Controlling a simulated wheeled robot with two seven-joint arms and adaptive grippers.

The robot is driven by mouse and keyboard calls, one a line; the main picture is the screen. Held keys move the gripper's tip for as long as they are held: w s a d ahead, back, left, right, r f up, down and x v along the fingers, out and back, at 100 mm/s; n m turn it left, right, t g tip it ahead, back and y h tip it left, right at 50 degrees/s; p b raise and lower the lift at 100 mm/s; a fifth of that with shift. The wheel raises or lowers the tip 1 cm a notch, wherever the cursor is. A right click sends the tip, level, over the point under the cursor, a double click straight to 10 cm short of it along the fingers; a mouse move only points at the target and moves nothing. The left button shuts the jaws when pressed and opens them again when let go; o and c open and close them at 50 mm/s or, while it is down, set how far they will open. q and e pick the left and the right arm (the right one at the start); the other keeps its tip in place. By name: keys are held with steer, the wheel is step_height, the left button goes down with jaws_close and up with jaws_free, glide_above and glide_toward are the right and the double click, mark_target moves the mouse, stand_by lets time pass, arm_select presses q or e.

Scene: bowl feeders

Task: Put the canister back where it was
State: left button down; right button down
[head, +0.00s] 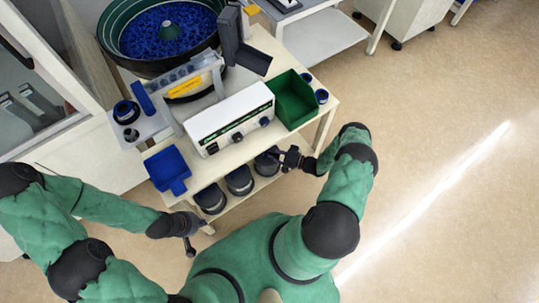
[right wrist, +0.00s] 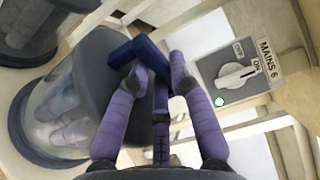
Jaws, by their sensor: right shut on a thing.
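Three dark-lidded canisters stand in a row on the lower shelf of the cart. The rightmost canister (head: 267,162) is beside my right gripper (head: 290,158). In the right wrist view this canister (right wrist: 62,115) has a clear body with purplish contents, a dark lid and a dark base. The purple fingers of my right gripper (right wrist: 152,75) are shut on its dark blue handle (right wrist: 150,58). I cannot tell whether its base touches the shelf. My left gripper (head: 196,235) is empty, fingers apart, in front of the cart's left end.
A neighbouring canister (right wrist: 30,28) is close by in the right wrist view. A switch plate marked MAINS 6 (right wrist: 240,72) is right of my fingers. Above are a white control box (head: 230,118), a green bin (head: 292,100) and a blue bin (head: 168,168). Floor at right is clear.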

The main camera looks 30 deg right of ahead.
step_height(320, 180, down, 2)
steer(key=shift+f+b, duration=0.1)
steer(key=shift+b, duration=0.25)
steer(key=shift+r, duration=0.2)
steer(key=shift+f, duration=0.15)
steer(key=c, duration=1.1)
jaws_free()
steer(key=shift+s+d, duration=0.1)
steer(key=shift+s, duration=0.1)
steer(key=p+v, duration=0.2)
steer(key=v, duration=0.9)
steer(key=shift+s+d+p, duration=0.2)
steer(key=shift+s+p, duration=0.1)
steer(key=shift+p, duration=0.05)
